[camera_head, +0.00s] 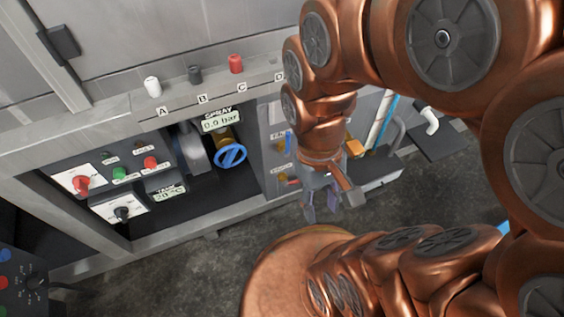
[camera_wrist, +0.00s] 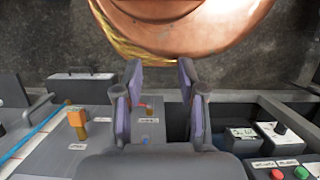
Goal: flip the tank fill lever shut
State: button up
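The side panel of the cabinet carries a blue lever (camera_head: 288,142) beside a label that seems to read FILL, and a red and yellow lever (camera_head: 287,181) beside a lower label. The fill lever's exact angle is too small to tell. My gripper (camera_head: 322,203) is open and empty, pointing down in front of and to the right of this panel, apart from both levers. In the wrist view my gripper's two fingers (camera_wrist: 158,80) stand well apart, with a small red lever (camera_wrist: 148,108) and its label showing between them.
An orange block handle (camera_head: 354,147) and a blue pipe (camera_head: 386,121) are right of the panel. Left are the blue valve wheel (camera_head: 231,155), a red knob (camera_head: 82,183) and a black knob (camera_head: 122,213). Bare floor (camera_head: 225,262) lies in front of the cabinet.

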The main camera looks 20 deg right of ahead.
aim_at(287, 153)
jog(key=k, duration=0.45)
jog(key=u, duration=1.7)
